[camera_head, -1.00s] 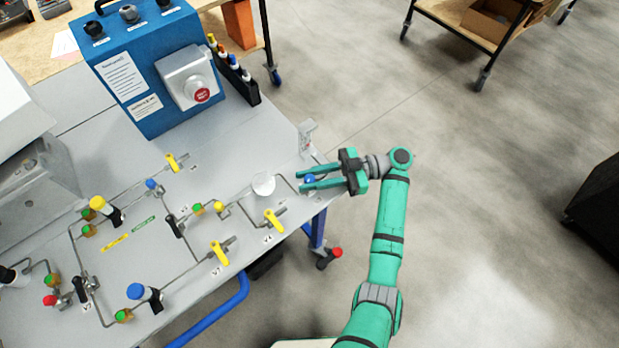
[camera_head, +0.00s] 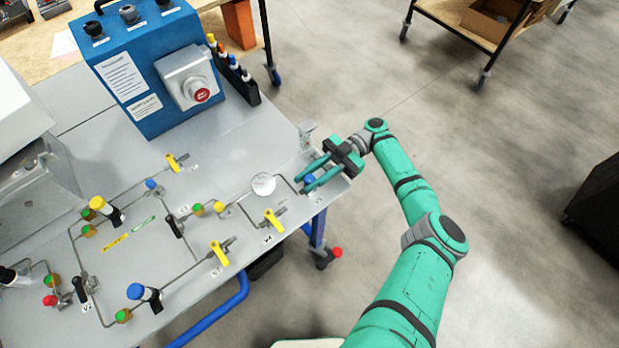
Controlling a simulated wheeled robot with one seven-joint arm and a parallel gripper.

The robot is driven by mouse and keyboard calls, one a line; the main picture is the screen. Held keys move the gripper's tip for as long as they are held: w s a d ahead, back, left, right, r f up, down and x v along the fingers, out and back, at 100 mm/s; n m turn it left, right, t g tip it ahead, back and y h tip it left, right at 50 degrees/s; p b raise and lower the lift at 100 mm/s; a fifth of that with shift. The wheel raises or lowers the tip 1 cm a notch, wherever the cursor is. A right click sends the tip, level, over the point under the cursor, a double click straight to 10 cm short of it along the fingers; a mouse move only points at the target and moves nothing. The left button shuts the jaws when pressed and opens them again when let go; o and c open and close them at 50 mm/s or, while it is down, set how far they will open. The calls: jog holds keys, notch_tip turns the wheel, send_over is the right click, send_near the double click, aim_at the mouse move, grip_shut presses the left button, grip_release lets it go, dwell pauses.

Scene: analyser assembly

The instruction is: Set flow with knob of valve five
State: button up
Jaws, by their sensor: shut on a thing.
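A small blue knob (camera_head: 309,179) sits at the right end of the pipe run, near the right edge of the grey table. My gripper (camera_head: 302,186) reaches in from the right with its two green fingers on either side of this knob, shut on it. No label for valve five can be read beside it, as the gripper covers part of that spot.
A round white gauge (camera_head: 263,184) and a yellow-handled valve (camera_head: 273,220) stand just left of the knob. A small grey fitting (camera_head: 307,134) stands behind it. A blue control box (camera_head: 150,70) with a red button is at the back.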

aim_at(310, 180)
jog(key=shift+n+g+h, duration=0.4)
jog(key=shift+g, duration=0.1)
jog(key=o, duration=1.1)
jog(key=shift+c, duration=0.2)
jog(key=r, duration=0.3)
jog(key=shift+s+r, duration=0.3)
jog(key=shift+r, duration=0.05)
jog(key=s+r, duration=0.9)
jog(key=s, duration=0.4)
jog(key=shift+s+a+r, duration=0.15)
jog(key=shift+s+a, duration=0.1)
